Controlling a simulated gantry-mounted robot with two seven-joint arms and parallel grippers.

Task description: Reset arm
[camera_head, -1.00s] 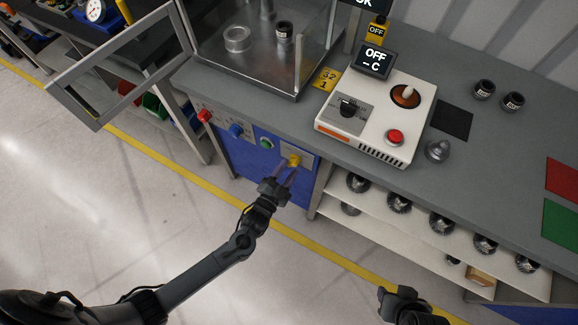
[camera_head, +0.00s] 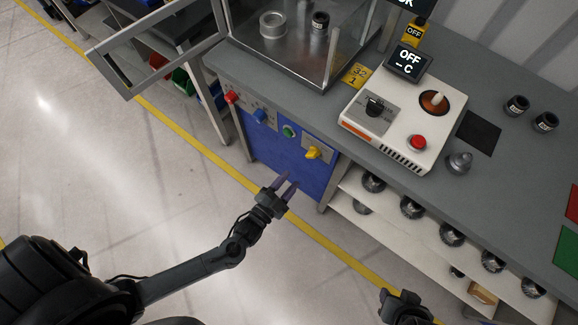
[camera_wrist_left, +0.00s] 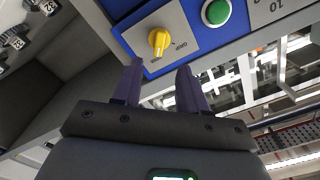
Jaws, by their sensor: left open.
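My left gripper (camera_head: 283,187) is open and empty, in front of the blue cabinet panel (camera_head: 290,168) and below its yellow knob (camera_head: 313,153). In the left wrist view its two purple fingers (camera_wrist_left: 158,85) are spread, and the yellow knob (camera_wrist_left: 159,40) sits beyond them, not touched. My left arm (camera_head: 195,268) reaches in from the lower left. Part of my right arm (camera_head: 402,306) shows at the bottom edge; its fingertips are not clearly visible.
The panel also holds a red knob (camera_head: 231,97), a blue knob (camera_head: 260,116) and a green button (camera_head: 289,131). On the worktop stands a white control unit (camera_head: 390,140) with a display reading OFF. Shelves (camera_head: 400,225) hold several dark parts. The floor before the bench is clear.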

